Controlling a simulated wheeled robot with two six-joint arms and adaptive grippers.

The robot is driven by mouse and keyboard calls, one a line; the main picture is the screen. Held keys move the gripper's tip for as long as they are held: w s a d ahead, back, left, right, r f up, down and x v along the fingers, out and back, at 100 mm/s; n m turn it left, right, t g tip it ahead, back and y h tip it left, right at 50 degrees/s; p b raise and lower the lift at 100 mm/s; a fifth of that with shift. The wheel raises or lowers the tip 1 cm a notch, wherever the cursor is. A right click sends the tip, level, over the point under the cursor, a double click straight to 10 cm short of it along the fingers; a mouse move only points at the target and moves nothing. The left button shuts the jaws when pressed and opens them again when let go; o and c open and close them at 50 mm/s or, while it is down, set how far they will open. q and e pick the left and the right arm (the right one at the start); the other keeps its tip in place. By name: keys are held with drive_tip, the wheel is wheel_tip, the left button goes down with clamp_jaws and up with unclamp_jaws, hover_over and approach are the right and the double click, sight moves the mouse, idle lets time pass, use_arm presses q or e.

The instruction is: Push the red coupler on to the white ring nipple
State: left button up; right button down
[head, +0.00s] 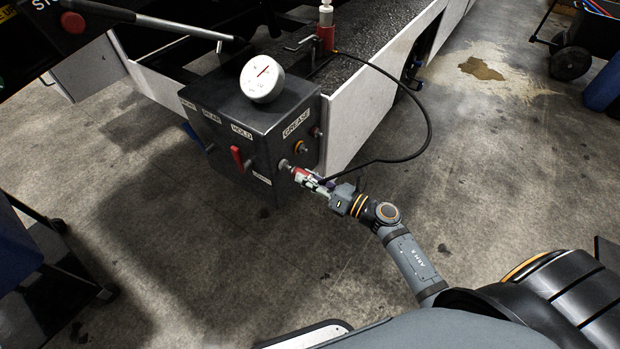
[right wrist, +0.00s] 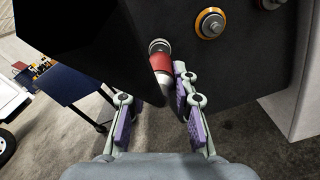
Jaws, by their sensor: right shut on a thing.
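The red coupler (head: 301,174) is at the tip of my right gripper (head: 318,184), in front of the grey-black box. My right gripper is shut on it. In the right wrist view the coupler (right wrist: 161,63) points at the box, and my right gripper's fingers (right wrist: 157,115) stand on either side of its lower end. The white ring nipple (head: 284,163) is on the box face just beyond the coupler. In the right wrist view the nipple (right wrist: 158,46) lines up with the coupler's end and looks very close; I cannot tell whether it is seated. My left gripper is not in view.
An orange ring nipple (head: 300,147) and a red one (head: 315,131) sit farther along the same face, below the GREASE label. A red lever (head: 237,158) and a round gauge (head: 262,79) are on the box. A black hose (head: 429,120) loops out to the right.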

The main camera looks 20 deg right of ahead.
drive_tip(key=shift+x, duration=1.3)
drive_tip(key=c, duration=1)
unclamp_jaws()
drive_tip(key=shift+s, duration=0.1)
drive_tip(key=v, duration=1.2)
